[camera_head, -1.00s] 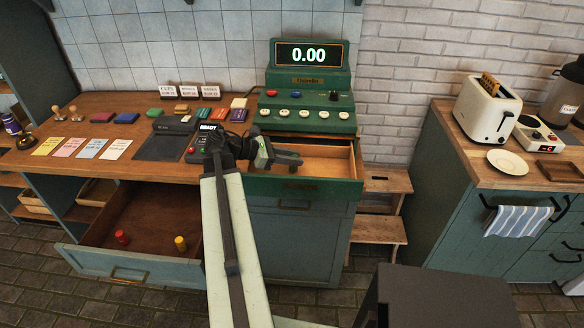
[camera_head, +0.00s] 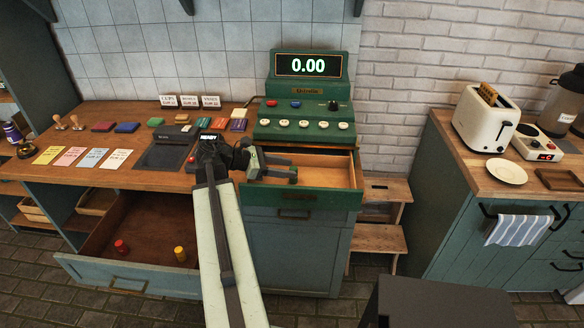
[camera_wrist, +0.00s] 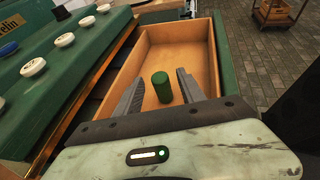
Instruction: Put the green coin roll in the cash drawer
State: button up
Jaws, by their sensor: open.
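The green coin roll (camera_wrist: 162,86) stands upright inside the open cash drawer (camera_wrist: 206,100), seen in the wrist view. My gripper (camera_wrist: 161,80) is open, with one finger on each side of the roll and a visible gap to each. In the head view, my gripper (camera_head: 295,172) hangs over the left part of the cash drawer (camera_head: 335,172), which is pulled out under the green cash register (camera_head: 303,105). The roll is not clearly visible there.
A lower wooden drawer (camera_head: 75,268) stands open at the left with a red roll (camera_head: 121,247) and a yellow roll (camera_head: 180,254). Cards, coloured blocks and a card terminal lie on the counter. The right part of the cash drawer is clear.

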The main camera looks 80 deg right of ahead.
jog(key=p+v, duration=0.2)
jog(key=v, duration=0.7)
jog(key=shift+w+p, duration=0.2)
jog(key=shift+p, duration=0.2)
jog(key=shift+a, duration=0.1)
dwell(0.5)
